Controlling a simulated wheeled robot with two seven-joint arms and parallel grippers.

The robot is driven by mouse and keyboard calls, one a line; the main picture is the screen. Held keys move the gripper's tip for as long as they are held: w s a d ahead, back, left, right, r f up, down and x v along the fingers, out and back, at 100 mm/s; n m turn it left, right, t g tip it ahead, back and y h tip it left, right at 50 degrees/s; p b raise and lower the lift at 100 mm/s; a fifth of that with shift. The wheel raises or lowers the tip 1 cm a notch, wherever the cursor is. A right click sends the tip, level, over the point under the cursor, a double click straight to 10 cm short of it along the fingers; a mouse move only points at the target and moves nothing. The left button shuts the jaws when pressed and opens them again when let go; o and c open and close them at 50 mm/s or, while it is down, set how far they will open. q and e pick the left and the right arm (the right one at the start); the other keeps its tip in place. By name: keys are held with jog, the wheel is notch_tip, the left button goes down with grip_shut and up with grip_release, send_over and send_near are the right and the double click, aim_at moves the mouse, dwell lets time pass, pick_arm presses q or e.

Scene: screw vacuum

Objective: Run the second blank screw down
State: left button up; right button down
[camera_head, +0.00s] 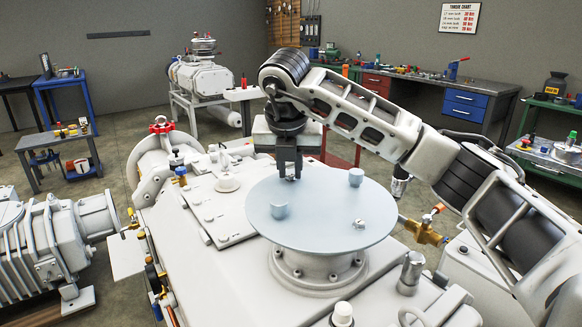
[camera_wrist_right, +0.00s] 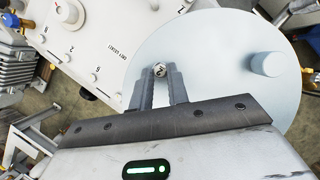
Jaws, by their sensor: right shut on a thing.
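The pale blue-grey round blank (camera_head: 318,235) lies flat on a light flange on top of the big white machine; it also shows in the wrist view (camera_wrist_right: 215,50). My right gripper (camera_head: 289,175) points down at the blank's far-left edge. Its fingers (camera_wrist_right: 162,76) are shut on a small metal screw (camera_wrist_right: 160,69), whose round, marked head shows between the fingertips. The gripper hides most of this screw in the head view, and I cannot tell how deep it sits. Another small shiny metal screw-like piece (camera_head: 359,224) is at the blank's near-right side. My left gripper is not in view.
A brass valve (camera_head: 425,231) is right of the blank. A grey finned pump (camera_head: 48,250) stands at left. Workbenches line the back.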

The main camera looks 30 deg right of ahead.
jog(key=shift+r+m, duration=0.2)
jog(key=shift+m, duration=0.3)
jog(key=c, duration=1.3)
grip_release()
jog(key=shift+f, duration=0.1)
jog(key=shift+c, duration=0.2)
jog(key=p+v, duration=0.2)
jog(key=v, duration=1.4)
jog(key=shift+a, duration=0.25)
jog(key=shift+f, duration=0.1)
